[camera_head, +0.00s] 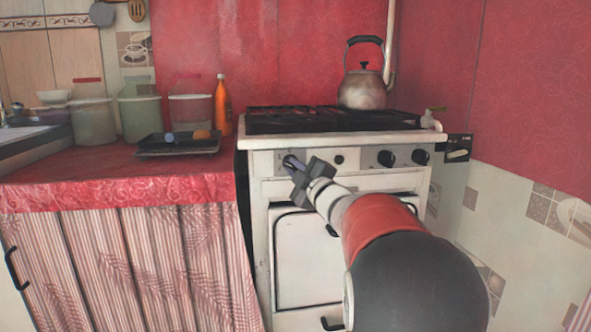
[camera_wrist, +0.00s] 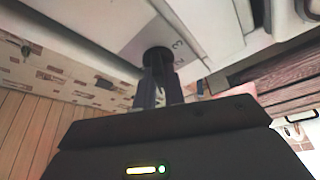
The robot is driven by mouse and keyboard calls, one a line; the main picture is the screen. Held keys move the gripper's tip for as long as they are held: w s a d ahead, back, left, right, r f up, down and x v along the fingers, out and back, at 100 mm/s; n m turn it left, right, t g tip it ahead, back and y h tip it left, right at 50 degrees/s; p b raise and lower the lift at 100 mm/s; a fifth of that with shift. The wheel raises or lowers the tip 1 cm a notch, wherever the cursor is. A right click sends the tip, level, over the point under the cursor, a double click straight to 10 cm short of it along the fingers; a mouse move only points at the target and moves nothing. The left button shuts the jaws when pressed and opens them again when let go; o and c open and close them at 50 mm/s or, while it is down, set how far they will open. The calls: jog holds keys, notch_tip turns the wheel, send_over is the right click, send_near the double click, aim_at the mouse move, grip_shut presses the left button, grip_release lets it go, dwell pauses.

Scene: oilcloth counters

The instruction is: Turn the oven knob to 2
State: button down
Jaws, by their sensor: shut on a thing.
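The white oven (camera_head: 308,262) stands right of the counter, with its knob panel below the cooktop. My gripper (camera_head: 290,163) reaches the left end of this panel and is shut on the oven knob there. The arm and gripper hide most of the knob in the head view. In the wrist view the dark round knob (camera_wrist: 157,55) sits between the fingertips of my gripper (camera_wrist: 158,78). Numbers are printed on the panel beside it; one looks like a 3 and one like a 2. Where the knob points cannot be told.
Two black knobs (camera_head: 403,158) and a small dark button sit further right on the panel. A kettle (camera_head: 363,88) stands on the cooktop. The red counter (camera_head: 120,188) at left holds jars, a dark tray (camera_head: 178,151) and an orange bottle (camera_head: 222,106).

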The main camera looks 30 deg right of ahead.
jog(key=shift+n, duration=0.3)
jog(key=shift+r+n+g+p, duration=0.1)
jog(key=shift+n+g+p, duration=0.7)
jog(key=shift+n, duration=0.95)
jog(key=shift+r+n+g+p, duration=0.1)
jog(key=shift+n+g+p, duration=0.7)
jog(key=shift+n, duration=0.9)
jog(key=shift+r+n+g+p, duration=0.1)
jog(key=shift+n+g+p, duration=0.7)
jog(key=shift+n, duration=0.95)
jog(key=c, duration=1.5)
grip_release()
jog(key=shift+p, duration=0.3)
